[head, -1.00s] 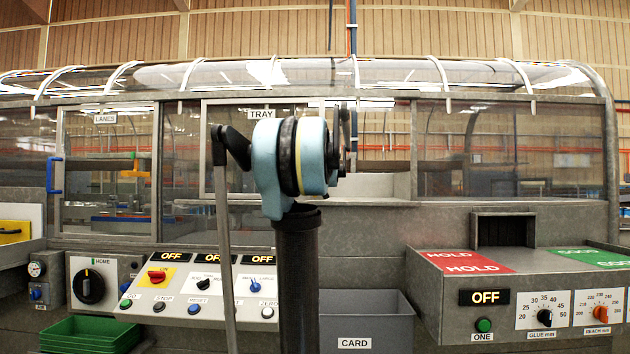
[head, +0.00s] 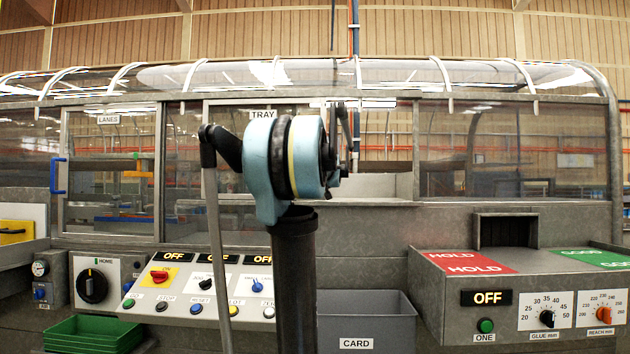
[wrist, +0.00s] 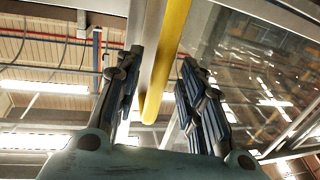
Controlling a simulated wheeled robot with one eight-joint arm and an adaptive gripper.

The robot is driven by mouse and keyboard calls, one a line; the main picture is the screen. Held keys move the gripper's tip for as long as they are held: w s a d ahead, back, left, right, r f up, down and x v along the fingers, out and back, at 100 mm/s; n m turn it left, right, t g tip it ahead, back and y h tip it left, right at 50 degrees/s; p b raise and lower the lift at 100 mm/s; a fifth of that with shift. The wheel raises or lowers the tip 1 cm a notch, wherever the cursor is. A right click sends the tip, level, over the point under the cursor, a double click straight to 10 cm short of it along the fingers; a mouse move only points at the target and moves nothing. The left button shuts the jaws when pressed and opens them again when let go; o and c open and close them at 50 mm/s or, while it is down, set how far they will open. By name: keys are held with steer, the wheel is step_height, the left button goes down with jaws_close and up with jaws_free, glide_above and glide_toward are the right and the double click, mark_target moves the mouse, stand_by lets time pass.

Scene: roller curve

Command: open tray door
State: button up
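The tray door, a clear framed panel with a TRAY label (head: 262,114), is in the upper middle of the head view. My arm covers much of it, and its right edge is hard to make out. In the wrist view a yellow bar (wrist: 169,50), seemingly the door's handle, runs beside a pale frame edge. My gripper (wrist: 163,92) is open, with a dark finger on each side of the bar. A gap shows between the bar and the right finger; contact on the left cannot be told. In the head view my wrist hides most of the gripper.
The LANES door (head: 108,175) with a blue handle (head: 57,176) is at left. Below are the sloped button panel (head: 200,285), a grey CARD bin (head: 366,315) and a control box (head: 485,297). A green tray (head: 90,334) sits low left.

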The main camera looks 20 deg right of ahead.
steer(key=v, duration=0.9)
steer(key=shift+s+a, duration=0.15)
steer(key=shift+s, duration=0.25)
steer(key=shift+f, duration=0.1)
steer(key=s+a+f+n+g+y, duration=0.25)
steer(key=s+a+f+y, duration=0.2)
steer(key=a+f, duration=0.8)
steer(key=s+a+f+n+g+y, duration=0.2)
steer(key=s+a+f+g+y, duration=0.3)
steer(key=a+f, duration=0.75)
steer(key=s+f+m+g+h, duration=0.2)
steer(key=s+f+g+h, duration=0.3)
steer(key=s+f, duration=2.1)
step_height(320, 180, down, 3)
steer(key=g, duration=0.3)
steer(key=shift+s+h, duration=0.2)
steer(key=shift+h, duration=0.15)
